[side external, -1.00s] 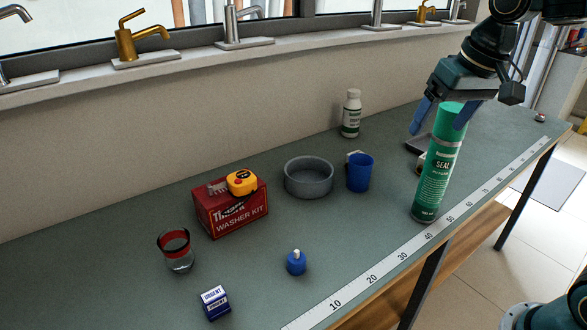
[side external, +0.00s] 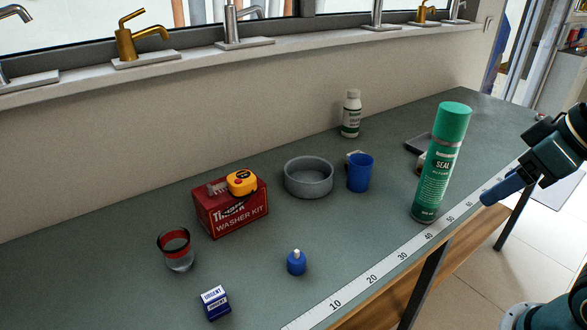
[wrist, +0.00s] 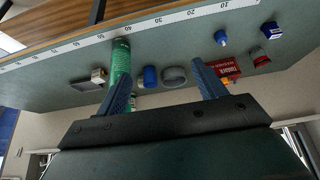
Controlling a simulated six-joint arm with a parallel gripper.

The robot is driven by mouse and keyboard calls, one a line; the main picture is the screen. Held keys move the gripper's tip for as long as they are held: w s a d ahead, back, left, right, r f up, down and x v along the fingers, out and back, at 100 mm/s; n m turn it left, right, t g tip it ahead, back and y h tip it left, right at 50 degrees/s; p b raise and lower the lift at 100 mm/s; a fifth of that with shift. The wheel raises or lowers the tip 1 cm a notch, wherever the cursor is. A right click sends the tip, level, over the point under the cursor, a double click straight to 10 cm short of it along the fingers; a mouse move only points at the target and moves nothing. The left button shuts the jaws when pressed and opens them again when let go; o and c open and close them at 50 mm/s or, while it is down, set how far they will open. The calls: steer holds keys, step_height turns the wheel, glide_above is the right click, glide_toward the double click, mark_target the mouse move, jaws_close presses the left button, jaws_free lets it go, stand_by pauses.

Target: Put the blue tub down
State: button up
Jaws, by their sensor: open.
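The blue tub (side external: 360,173) looks like an upright blue cup standing on the bench, just right of a grey round bowl (side external: 309,178). In the wrist view the tub (wrist: 150,77) shows between my open fingers, but well beyond them. My gripper (side external: 488,198) is at the bench's right front edge, to the right of the tall green sealant can (side external: 437,172), apart from the tub and empty. It also shows in the wrist view (wrist: 162,67), with both blue fingers spread wide.
The green can stands between my gripper and the tub. A washer kit box (side external: 231,207) with a yellow tape measure (side external: 242,182), a glass (side external: 177,251), a small blue bottle (side external: 296,263) and a white bottle (side external: 351,114) are on the bench. The front middle is clear.

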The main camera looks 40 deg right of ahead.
steer(key=shift+w, duration=0.15)
steer(key=w+d+r+n+t+y, duration=0.1)
steer(key=w+d+r+n, duration=0.1)
steer(key=w, duration=0.6)
steer(key=w+d+r+n+t+y, duration=0.1)
steer(key=w+d+r+n, duration=0.15)
steer(key=w, duration=0.55)
steer(key=w+d+r+n+t+y, duration=0.1)
steer(key=w+d+n, duration=0.1)
steer(key=w, duration=0.6)
steer(key=w+d+f+n+t+y, duration=0.1)
steer(key=w+d+f+n+t, duration=0.15)
steer(key=w+d, duration=0.65)
steer(key=g+y, duration=0.2)
steer(key=y, duration=0.4)
glide_toward(359, 174)
steer(key=d, duration=0.5)
steer(key=shift+s+r+t, duration=0.2)
steer(key=shift+s+t, duration=0.05)
steer(key=shift+s, duration=0.05)
steer(key=shift+w+a, duration=0.1)
steer(key=shift+x, duration=4.25)
